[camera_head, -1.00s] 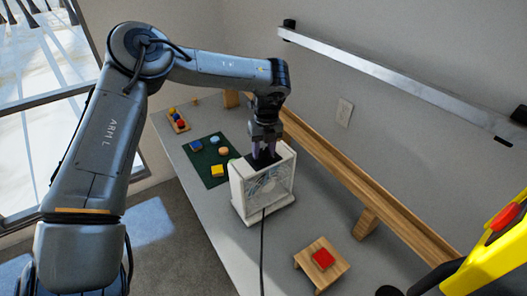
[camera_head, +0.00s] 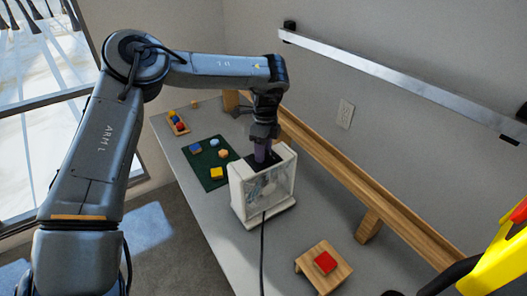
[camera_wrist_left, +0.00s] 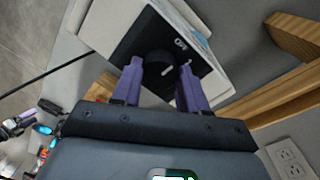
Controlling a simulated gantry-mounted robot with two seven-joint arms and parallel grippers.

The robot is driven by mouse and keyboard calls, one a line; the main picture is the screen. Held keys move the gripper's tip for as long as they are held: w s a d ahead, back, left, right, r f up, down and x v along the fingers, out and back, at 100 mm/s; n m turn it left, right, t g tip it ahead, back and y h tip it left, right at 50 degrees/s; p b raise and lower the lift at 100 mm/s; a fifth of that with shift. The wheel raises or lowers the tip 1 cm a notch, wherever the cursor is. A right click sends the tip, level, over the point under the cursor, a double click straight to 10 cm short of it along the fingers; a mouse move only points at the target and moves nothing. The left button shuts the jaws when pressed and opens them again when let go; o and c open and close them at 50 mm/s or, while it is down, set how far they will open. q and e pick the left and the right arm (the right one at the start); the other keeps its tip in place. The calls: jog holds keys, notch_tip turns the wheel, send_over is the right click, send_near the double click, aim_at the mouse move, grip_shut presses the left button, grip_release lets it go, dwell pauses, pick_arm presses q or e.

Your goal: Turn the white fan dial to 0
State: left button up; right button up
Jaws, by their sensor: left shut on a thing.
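The white fan (camera_head: 262,190) stands upright on the grey table, its grille facing the front right. Its black top panel carries a round black dial (camera_wrist_left: 160,66), also seen in the left wrist view, with a white pointer line. A small white marking (camera_wrist_left: 181,43) sits on the panel beyond the dial; I cannot read it for sure. My left gripper (camera_head: 262,160) points down at the fan's top. In the left wrist view its purple fingers (camera_wrist_left: 161,72) are shut on the dial, one on each side. My right gripper is not in view.
A black cord (camera_head: 262,250) runs from the fan towards the front. A green mat (camera_head: 208,178) with several coloured pieces lies left of it. A wooden stand with a red block (camera_head: 325,262) is at the front right. A wooden rail (camera_head: 335,165) runs behind.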

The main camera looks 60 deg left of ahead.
pick_arm(q)
jog(key=shift+n, duration=0.4)
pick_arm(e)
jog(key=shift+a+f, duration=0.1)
pick_arm(q)
jog(key=o, duration=1.1)
jog(key=shift+r, duration=0.1)
jog(key=shift+r, duration=0.25)
pick_arm(e)
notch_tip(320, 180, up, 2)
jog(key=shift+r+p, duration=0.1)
jog(key=shift+p, duration=0.95)
pick_arm(q)
jog(key=r, duration=1)
jog(key=shift+w+a, duration=0.25)
